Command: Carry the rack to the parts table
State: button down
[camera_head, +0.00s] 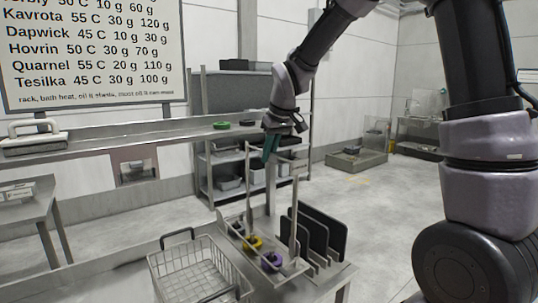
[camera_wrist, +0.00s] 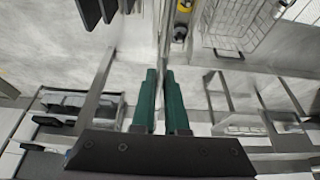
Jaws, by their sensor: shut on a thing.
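My gripper (camera_head: 270,152), with dark green fingers, is above the front table in the head view. It is shut on a thin upright grey post of the rack (camera_head: 294,215); the post also shows between my fingers in the wrist view, where my gripper (camera_wrist: 161,95) fills the lower middle. The rack has a shallow metal tray and several upright posts. I cannot tell whether the rack touches the tabletop. No label shows which table is the parts table.
A wire basket (camera_head: 198,272) stands left of the rack. Black plates (camera_head: 321,232) stand in a holder close on its right. Behind is a long metal rail or bench (camera_head: 140,134) with a green ring (camera_head: 221,125), and a shelf unit.

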jog(key=shift+w+a+f, duration=0.1)
jog(key=shift+w+f, duration=0.05)
jog(key=shift+f, duration=2.75)
jog(key=shift+r, duration=0.15)
jog(key=shift+f, duration=0.2)
jog(key=shift+f, duration=0.55)
